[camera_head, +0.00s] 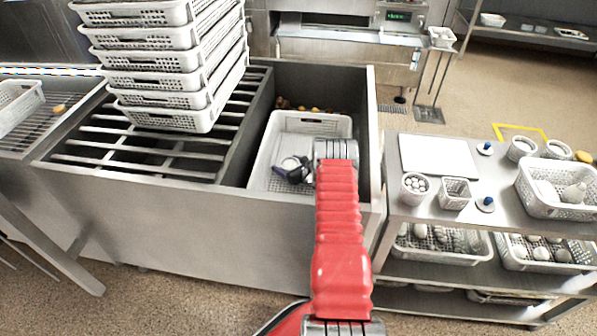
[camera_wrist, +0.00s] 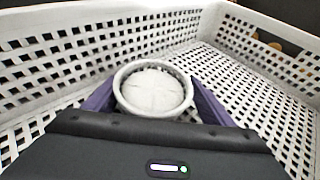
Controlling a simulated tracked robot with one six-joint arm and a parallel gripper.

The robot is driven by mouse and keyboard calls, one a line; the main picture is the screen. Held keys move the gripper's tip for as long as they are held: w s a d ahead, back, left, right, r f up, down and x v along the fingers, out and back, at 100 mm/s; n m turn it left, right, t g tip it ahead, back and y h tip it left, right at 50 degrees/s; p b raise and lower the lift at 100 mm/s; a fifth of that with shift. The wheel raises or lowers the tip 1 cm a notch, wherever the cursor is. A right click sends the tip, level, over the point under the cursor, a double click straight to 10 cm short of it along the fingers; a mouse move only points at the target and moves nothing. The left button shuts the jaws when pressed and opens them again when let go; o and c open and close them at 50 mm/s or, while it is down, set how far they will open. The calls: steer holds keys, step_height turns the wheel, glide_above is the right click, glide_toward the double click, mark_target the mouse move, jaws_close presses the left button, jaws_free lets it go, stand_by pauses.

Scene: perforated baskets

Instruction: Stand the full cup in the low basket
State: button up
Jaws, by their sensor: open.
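The low basket (camera_head: 262,155) is white and perforated and sits in the right section of the metal counter; its lattice wall (camera_wrist: 60,55) and floor fill the wrist view. The cup (camera_wrist: 152,90) is white and round, with white contents up near its rim. It looks upright inside the basket, near a corner; its base is hidden by my gripper. My gripper (camera_wrist: 152,84) is open, with one purple finger on each side of the cup. I cannot tell whether the fingers touch it. In the head view my gripper (camera_head: 293,167) is low in the basket and the cup shows only partly.
A tall stack of white baskets (camera_head: 165,80) stands on the slatted rack at left. The metal shelf at right holds a white board (camera_head: 438,155), a cup of white round items (camera_head: 415,186), a small basket (camera_head: 455,193) and a larger basket (camera_head: 560,205). Much of the low basket's floor is clear.

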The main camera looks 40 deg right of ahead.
steer(key=v, duration=1.1)
steer(key=shift+d+r, duration=0.15)
steer(key=shift+r, duration=0.05)
steer(key=shift+w, duration=0.1)
